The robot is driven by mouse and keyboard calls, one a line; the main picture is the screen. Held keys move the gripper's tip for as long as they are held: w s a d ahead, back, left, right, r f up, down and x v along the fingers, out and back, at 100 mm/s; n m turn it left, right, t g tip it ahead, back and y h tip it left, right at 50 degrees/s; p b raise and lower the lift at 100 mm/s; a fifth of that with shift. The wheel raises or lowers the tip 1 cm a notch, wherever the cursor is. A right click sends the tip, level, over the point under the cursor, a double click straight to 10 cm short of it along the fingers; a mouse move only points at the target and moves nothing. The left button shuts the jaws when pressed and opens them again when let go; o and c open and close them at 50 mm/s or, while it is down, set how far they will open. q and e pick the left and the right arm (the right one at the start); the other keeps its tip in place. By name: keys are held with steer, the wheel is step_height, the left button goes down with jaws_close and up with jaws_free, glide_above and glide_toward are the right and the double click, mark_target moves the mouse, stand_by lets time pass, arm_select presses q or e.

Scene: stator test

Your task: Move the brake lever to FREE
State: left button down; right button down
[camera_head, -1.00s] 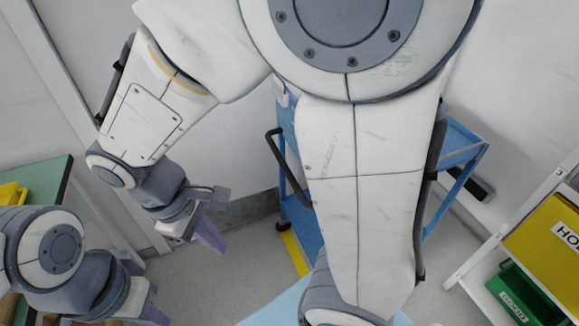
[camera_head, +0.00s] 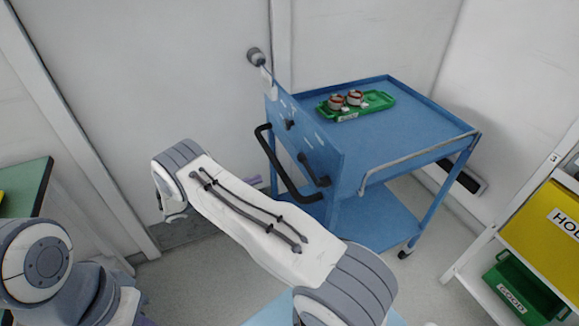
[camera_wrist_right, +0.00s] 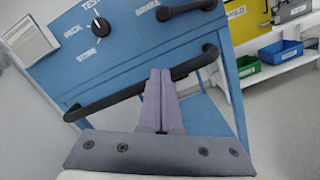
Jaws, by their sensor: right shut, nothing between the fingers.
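The brake lever (camera_head: 315,170) is a black lever on the sloping front panel of the blue cart (camera_head: 420,128). In the right wrist view the lever (camera_wrist_right: 187,9) lies nearly level, its arm running right from a round end beside a BRAKE label. No FREE label is readable. My right gripper (camera_wrist_right: 160,78) is shut and empty, its purple fingers in front of the black push bar (camera_wrist_right: 95,103), apart from and below the lever. In the head view my right forearm hides most of it; a purple bit (camera_head: 253,181) shows. My left gripper (camera_head: 143,321) is barely in view at the bottom edge.
A dark rotary knob (camera_wrist_right: 100,26) with TEST and STORE labels sits left of the lever. A green tray (camera_head: 377,102) with red-and-metal parts stands on the cart top. A shelf with a yellow bin (camera_head: 545,235) and green bin (camera_head: 520,285) stands right. Grey floor lies between.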

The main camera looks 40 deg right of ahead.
mark_target(287, 176)
steer(key=shift+d, duration=0.1)
steer(key=p+x, duration=0.3)
steer(key=x, duration=0.7)
steer(key=shift+s+d+r, duration=0.1)
steer(key=shift+s+r, duration=0.1)
steer(key=shift+s+r+p, duration=0.3)
steer(key=shift+r+p, duration=0.2)
steer(key=shift+r, duration=0.1)
steer(key=shift+s+r+p, duration=0.3)
steer(key=shift+r+p, duration=0.2)
steer(key=shift+r, duration=0.1)
steer(key=shift+s+r, duration=0.3)
steer(key=shift+r, duration=0.1)
